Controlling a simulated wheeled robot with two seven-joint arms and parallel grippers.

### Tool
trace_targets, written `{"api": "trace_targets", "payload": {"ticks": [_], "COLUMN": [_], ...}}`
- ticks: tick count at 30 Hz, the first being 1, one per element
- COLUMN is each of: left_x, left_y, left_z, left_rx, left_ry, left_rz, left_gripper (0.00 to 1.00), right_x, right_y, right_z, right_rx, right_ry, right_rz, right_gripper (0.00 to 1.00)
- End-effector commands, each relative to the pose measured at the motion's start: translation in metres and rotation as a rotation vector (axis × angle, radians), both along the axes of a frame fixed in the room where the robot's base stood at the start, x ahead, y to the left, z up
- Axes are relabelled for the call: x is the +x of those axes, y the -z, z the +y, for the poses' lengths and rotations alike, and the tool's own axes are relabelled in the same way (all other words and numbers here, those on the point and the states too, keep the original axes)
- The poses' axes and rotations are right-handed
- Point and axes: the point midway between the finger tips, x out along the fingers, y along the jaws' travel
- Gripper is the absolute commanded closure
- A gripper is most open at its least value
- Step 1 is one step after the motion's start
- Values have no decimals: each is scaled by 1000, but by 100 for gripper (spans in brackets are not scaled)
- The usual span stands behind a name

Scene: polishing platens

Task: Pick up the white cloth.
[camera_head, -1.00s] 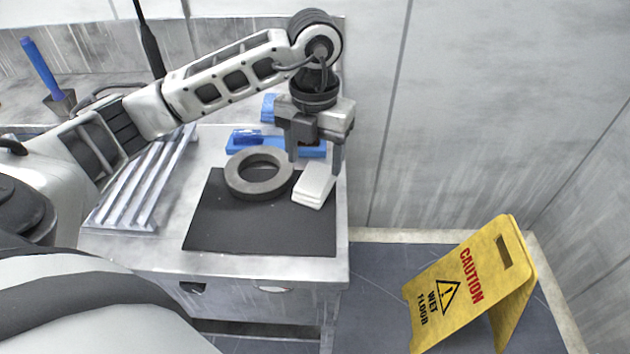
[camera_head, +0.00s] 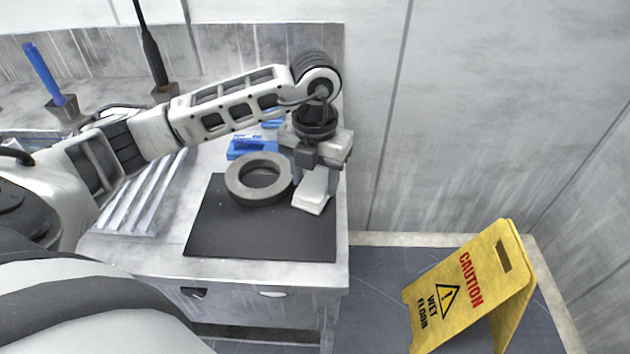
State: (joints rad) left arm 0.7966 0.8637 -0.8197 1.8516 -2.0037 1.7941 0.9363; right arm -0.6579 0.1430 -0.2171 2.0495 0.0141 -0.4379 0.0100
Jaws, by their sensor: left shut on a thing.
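The white cloth (camera_head: 312,194) is a small folded pad at the right edge of the black mat (camera_head: 262,237). My left gripper (camera_head: 315,182) points down over it, with its fingers at the cloth's two sides, and is shut on it. The fingertips are partly hidden by the cloth and the gripper body. I cannot tell whether the cloth still touches the mat. My right gripper does not show.
A grey ring (camera_head: 243,187) lies on the mat just left of the cloth. Blue items (camera_head: 247,146) lie behind it. A slotted metal rack (camera_head: 133,205) stands at the left. A yellow wet-floor sign (camera_head: 470,285) stands on the floor at right.

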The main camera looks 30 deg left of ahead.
Motion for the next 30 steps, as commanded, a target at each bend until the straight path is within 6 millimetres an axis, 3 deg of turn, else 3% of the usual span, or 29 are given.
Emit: {"api": "trace_targets", "payload": {"ticks": [5,9,17,24,30], "left_x": [1,0,-54,-110,-134], "left_y": [-10,-34,-94,-117,-127], "left_z": [0,0,0,-2,-2], "left_rx": [0,0,3,3,2], "left_ry": [-1,2,4,1,0], "left_rz": [-3,-7,-8,-5,-3], "left_gripper": [76,76,76,76,76], "right_x": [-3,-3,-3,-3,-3], "right_y": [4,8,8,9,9], "right_z": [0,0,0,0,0], "right_rx": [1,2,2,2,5], "right_ry": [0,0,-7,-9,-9], "right_rz": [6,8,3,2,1], "right_gripper": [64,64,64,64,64]}}
